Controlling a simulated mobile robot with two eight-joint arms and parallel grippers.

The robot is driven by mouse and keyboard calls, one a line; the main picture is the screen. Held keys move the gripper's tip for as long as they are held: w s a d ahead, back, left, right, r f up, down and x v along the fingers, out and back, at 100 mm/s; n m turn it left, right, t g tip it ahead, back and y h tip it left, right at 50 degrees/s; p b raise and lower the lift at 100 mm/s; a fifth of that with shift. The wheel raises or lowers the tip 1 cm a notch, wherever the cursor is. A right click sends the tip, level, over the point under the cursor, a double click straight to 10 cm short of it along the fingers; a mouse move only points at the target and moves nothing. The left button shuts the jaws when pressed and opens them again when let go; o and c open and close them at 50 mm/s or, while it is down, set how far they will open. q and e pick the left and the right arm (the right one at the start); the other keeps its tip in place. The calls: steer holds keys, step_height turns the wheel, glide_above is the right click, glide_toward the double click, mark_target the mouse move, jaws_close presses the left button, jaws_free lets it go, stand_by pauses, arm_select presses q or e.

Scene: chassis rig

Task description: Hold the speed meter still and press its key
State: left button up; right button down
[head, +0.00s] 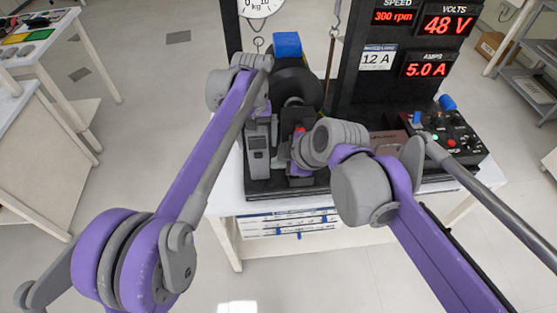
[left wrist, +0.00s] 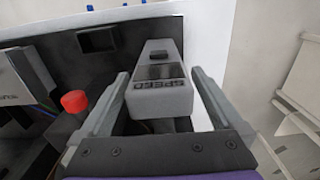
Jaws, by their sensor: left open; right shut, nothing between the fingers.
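The speed meter (head: 258,158) is a small grey upright box with a dark display, on the black rig base. In the left wrist view the speed meter (left wrist: 158,98) shows its "SPEED" lettering and dark window. My left gripper (left wrist: 160,74) is open, with one finger on each side of the meter and visible gaps between. In the head view my left wrist hides most of that gripper. My right gripper (head: 300,168) is shut and empty, just right of the meter, partly hidden by its own wrist.
A dark wheel (head: 296,86) stands behind the meter. A red knob (left wrist: 75,102) is beside my left finger. A control box (head: 447,137) with buttons is at the right of the rig. Displays (head: 425,42) read 300 rpm, 48 V and 5.0 A.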

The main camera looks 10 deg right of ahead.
arm_select(q)
step_height(320, 180, up, 12)
steer(key=shift+f, duration=0.1)
stand_by(0.4)
steer(key=shift+a, duration=0.15)
steer(key=s+a+f+t, duration=0.3)
steer(key=s+a, duration=0.7)
steer(key=s+a+f+t, duration=0.1)
steer(key=s+a+f, duration=0.2)
steer(key=s+f, duration=0.4)
steer(key=s+a+f+t+p, duration=0.1)
steer(key=s+a+f, duration=0.3)
steer(key=s+f, duration=0.3)
steer(key=s, duration=0.3)
steer(key=shift+s+a+f, duration=0.2)
steer(key=shift+s+f, duration=0.1)
steer(key=shift+f, duration=0.05)
arm_select(e)
steer(key=s+d+f+m+h, duration=0.4)
steer(key=s+d+f+m, duration=0.7)
steer(key=s+d+m, duration=0.2)
steer(key=s+m, duration=0.2)
steer(key=m, duration=0.1)
steer(key=shift+f+m+h, duration=0.3)
steer(key=shift+m, duration=0.1)
